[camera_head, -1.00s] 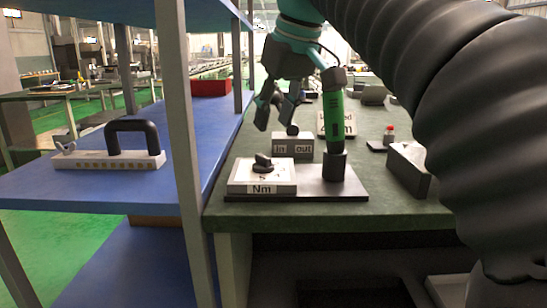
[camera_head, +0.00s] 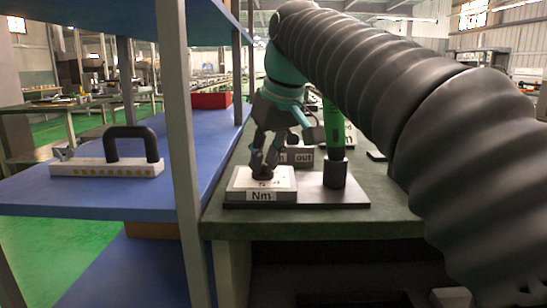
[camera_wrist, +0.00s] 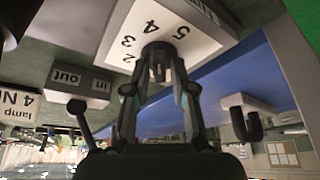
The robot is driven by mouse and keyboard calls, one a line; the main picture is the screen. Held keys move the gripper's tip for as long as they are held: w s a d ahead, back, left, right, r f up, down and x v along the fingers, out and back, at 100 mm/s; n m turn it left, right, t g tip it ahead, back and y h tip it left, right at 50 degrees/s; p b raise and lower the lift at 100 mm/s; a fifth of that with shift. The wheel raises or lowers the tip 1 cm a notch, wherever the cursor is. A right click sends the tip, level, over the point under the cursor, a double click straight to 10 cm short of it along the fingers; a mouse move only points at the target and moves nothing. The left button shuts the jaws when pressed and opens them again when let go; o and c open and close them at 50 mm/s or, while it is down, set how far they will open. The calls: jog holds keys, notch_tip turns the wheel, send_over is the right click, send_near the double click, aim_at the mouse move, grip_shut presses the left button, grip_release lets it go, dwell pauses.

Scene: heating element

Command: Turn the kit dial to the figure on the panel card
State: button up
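The kit dial (camera_head: 263,172) is a dark knob on a white box (camera_head: 245,182) marked Nm. In the wrist view the knob (camera_wrist: 158,54) stands on the white face, with figures 2, 3, 4 and 5 around it; where it points is unclear. My gripper (camera_head: 264,164) is down over the knob. In the wrist view my gripper (camera_wrist: 159,90) has its two fingers apart, one on each side of the knob, with gaps visible; contact is not clear.
A green-handled tool (camera_head: 333,125) stands upright on the dark base plate (camera_head: 350,192), right of the dial box. A grey in/out block (camera_head: 303,157) sits behind. A blue shelf (camera_head: 100,200) with a post (camera_head: 182,130) is at left, bearing a black-handled white block (camera_head: 105,168).

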grip_shut()
jog(key=shift+r+n+p, duration=0.2)
jog(key=shift+n+p, duration=0.2)
jog(key=shift+p, duration=0.35)
jog(key=shift+f+n+g+p, duration=0.15)
jog(key=shift+n+g+p, duration=0.2)
jog(key=shift+n, duration=0.15)
jog(key=o, duration=0.5)
grip_release()
jog(key=v, duration=1.2)
jog(key=shift+d+f, duration=0.1)
jog(key=shift+d, duration=0.15)
